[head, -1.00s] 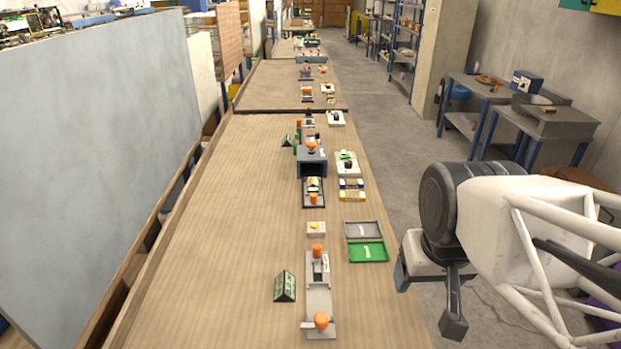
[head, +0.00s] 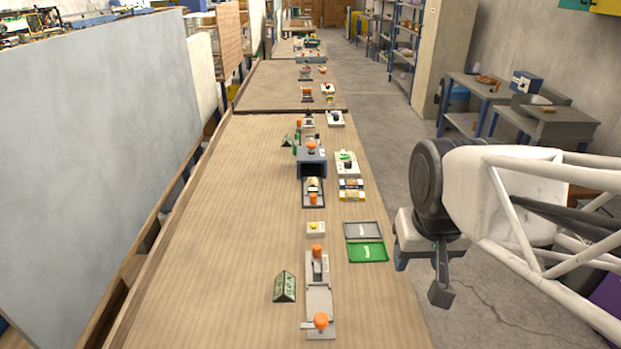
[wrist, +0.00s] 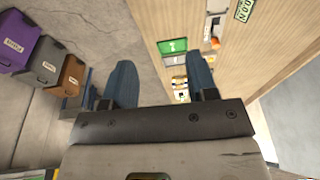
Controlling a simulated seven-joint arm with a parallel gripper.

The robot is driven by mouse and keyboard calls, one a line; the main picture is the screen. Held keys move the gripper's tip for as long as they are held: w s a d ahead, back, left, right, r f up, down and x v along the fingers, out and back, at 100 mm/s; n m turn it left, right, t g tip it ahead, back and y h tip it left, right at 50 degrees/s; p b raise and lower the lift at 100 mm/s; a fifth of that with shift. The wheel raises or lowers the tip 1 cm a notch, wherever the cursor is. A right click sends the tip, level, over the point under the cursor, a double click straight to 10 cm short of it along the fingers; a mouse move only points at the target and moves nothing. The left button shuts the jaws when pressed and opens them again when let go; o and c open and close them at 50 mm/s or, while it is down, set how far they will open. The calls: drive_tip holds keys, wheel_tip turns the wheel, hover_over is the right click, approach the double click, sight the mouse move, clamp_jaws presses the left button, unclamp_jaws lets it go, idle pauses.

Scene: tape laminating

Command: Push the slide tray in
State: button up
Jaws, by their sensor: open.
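In the head view a blue-grey housing (head: 311,155) stands on the workbench, with a dark slide tray (head: 313,194) with an orange knob sticking out of its near side. A longer grey slide device (head: 319,297) with orange knobs lies nearer on the bench. I cannot tell for certain which one the task means. My gripper (head: 421,275) hangs off the bench's right edge, apart from both. In the wrist view my gripper (wrist: 160,82) shows two blue fingers spread apart with nothing between them.
A grey and green tray pair (head: 366,241), a yellow-button box (head: 316,228) and a green wedge sign (head: 284,287) lie on the bench (head: 220,260). Its left half is clear. In the wrist view several bins (wrist: 39,65) stand at the left on the floor.

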drive_tip(key=w+a+r, duration=0.1)
drive_tip(key=w+a, duration=0.1)
drive_tip(key=w, duration=1.2)
drive_tip(key=m+g, duration=0.2)
drive_tip(key=g, duration=0.1)
hover_over(313, 195)
drive_tip(key=f, duration=1.8)
drive_tip(key=shift+s+d+f, duration=0.1)
drive_tip(key=shift+s+d, duration=0.05)
drive_tip(key=shift+d, duration=0.05)
drive_tip(key=shift+w+a+f, duration=0.1)
drive_tip(key=shift+w+f, duration=0.15)
drive_tip(key=shift+f, duration=0.05)
drive_tip(key=shift+f, duration=0.1)
drive_tip(key=shift+f, duration=3.8)
clamp_jaws()
